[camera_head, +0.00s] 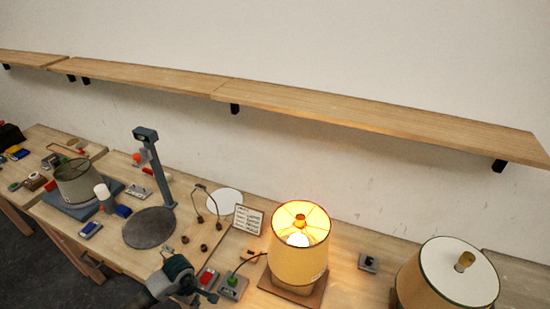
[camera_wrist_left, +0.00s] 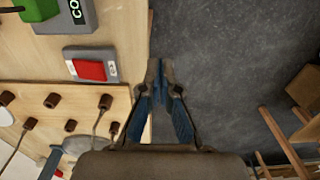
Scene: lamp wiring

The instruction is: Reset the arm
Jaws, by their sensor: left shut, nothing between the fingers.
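My left gripper (camera_head: 208,296) is low in the head view, near the front edge of the table. In the left wrist view the left gripper (camera_wrist_left: 158,68) is shut and empty, with the fingertips together beside the table edge, over the grey floor. A lit lamp (camera_head: 300,245) with a yellow shade stands right of the gripper. My right gripper is in neither view.
Cable ends with brown plugs (camera_wrist_left: 53,100) lie near the table edge. A green-topped box (camera_head: 232,283) sits beside the red switch. A grey stand lamp (camera_head: 155,180), another shaded lamp (camera_head: 455,275) and a small sign (camera_head: 248,219) stand on the tables. A long shelf (camera_head: 300,105) runs along the wall.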

